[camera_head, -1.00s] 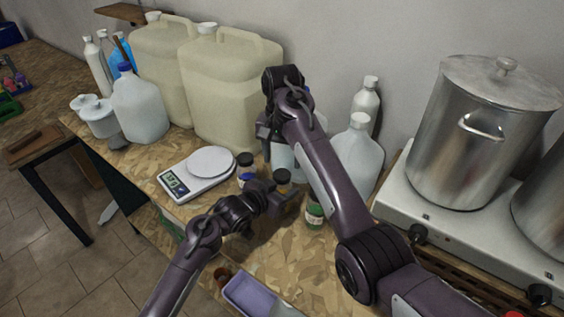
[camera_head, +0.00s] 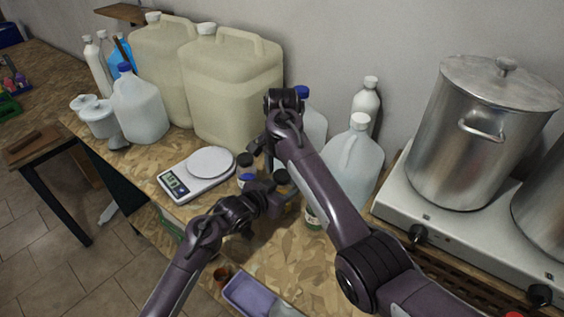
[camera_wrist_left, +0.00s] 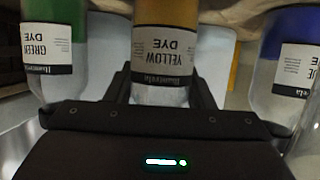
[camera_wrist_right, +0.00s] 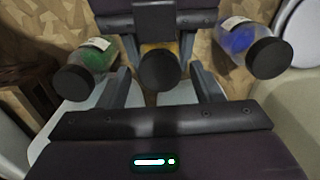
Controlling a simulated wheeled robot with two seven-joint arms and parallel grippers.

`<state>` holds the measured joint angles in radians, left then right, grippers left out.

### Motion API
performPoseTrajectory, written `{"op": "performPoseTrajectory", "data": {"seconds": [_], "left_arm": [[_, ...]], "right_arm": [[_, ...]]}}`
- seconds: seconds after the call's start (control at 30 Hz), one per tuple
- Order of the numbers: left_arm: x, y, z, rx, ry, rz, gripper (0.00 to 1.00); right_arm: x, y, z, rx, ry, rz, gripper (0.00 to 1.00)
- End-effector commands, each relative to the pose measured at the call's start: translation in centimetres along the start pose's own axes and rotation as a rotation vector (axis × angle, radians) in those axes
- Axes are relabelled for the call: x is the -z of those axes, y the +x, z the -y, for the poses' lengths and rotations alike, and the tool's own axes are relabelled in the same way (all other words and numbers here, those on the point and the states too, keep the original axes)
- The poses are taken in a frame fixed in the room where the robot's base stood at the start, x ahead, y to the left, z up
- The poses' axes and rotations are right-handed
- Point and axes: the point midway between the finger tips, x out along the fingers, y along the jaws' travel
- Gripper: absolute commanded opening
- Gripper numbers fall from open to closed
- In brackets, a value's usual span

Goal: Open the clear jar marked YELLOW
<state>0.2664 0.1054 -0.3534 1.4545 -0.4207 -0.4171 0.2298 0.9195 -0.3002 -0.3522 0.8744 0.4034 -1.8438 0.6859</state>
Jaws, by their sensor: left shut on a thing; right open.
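The clear jar marked YELLOW (camera_wrist_left: 165,58) is upside down in the left wrist view, with yellow dye inside. My left gripper (camera_wrist_left: 160,92) is shut on its body. In the head view this jar's dark lid (camera_head: 282,177) shows just beyond my left gripper (camera_head: 278,194), and the body is mostly hidden. In the right wrist view my right gripper (camera_wrist_right: 163,78) is open, with its fingers apart on either side of the black lid (camera_wrist_right: 160,70). My right gripper (camera_head: 264,152) hangs above the jar in the head view.
A green dye jar (camera_wrist_right: 98,58) and a blue dye jar (camera_wrist_right: 238,38) flank the yellow one closely. A scale (camera_head: 190,188) stands left, large jugs (camera_head: 230,90) behind, a hot plate with steel pots (camera_head: 480,140) right. A purple tray (camera_head: 250,295) lies in front.

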Motion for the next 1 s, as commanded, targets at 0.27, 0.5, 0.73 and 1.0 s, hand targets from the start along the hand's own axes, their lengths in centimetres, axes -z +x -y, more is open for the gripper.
{"op": "performPoseTrajectory", "data": {"seconds": [0.27,0.5,0.73,1.0], "left_arm": [[0.07,-0.01,0.0,0.0,0.0,-0.001,0.0],[0.07,-0.01,0.01,0.0,0.0,-0.001,0.0],[0.07,-0.01,0.01,0.0,0.0,-0.001,0.0],[0.07,-0.01,0.01,0.0,0.0,-0.001,0.0]], "right_arm": [[-0.02,0.12,0.0,0.0,-0.001,0.0,0.57],[-0.02,0.11,0.0,0.0,-0.001,0.001,0.25],[-0.02,0.12,-0.01,-0.001,-0.085,0.002,0.13],[-0.03,0.11,-0.02,-0.001,-0.3,0.001,0.13]]}}
